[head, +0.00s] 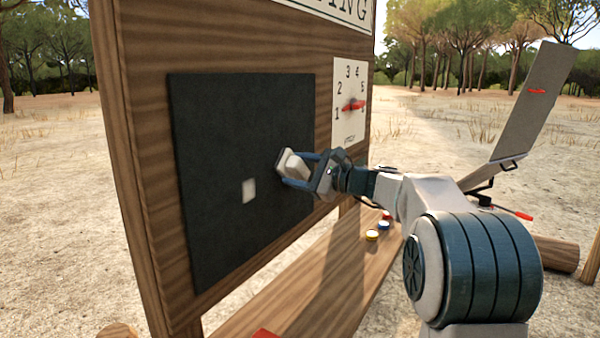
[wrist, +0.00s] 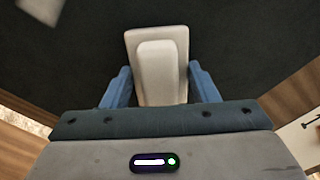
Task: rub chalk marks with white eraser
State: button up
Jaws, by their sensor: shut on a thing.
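A black chalkboard (head: 225,130) stands upright on a wooden panel in the head view. One pale chalk mark (head: 249,190) shows on its lower middle. The mark is also in the upper left corner of the wrist view (wrist: 42,8), cut off by the edge. My gripper (head: 298,170) is shut on the white eraser (head: 291,164), at the right part of the board, to the right of and slightly above the mark. In the wrist view the eraser (wrist: 158,42) sits between the two blue fingers. I cannot tell whether its face touches the board.
A white dial card (head: 350,100) with numbers and a red pointer is to the right of the board. A wooden ledge (head: 300,300) runs below, with several small coloured caps (head: 373,235) on it. A grey tilted panel (head: 532,105) stands at the right.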

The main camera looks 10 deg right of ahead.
jog(key=shift+s+a+b, duration=0.55)
jog(key=shift+s+a, duration=0.25)
jog(key=shift+s, duration=0.1)
jog(key=shift+s+a+f+b, duration=0.1)
jog(key=shift+s+a+b, duration=0.85)
jog(key=shift+s, duration=0.25)
jog(key=shift+s+a+b, duration=0.9)
jog(key=shift+s, duration=0.3)
jog(key=shift+s+a+b, duration=0.85)
jog(key=shift+s+a, duration=0.3)
jog(key=shift+s, duration=0.35)
jog(key=shift+s+a+b, duration=0.85)
jog(key=shift+s+a, duration=0.3)
jog(key=shift+s, duration=0.3)
jog(key=shift+d, duration=0.15)
jog(key=b, duration=0.1)
send_near(241, 186)
jog(key=shift+b+v, duration=0.4)
jog(key=shift+v, duration=1.1)
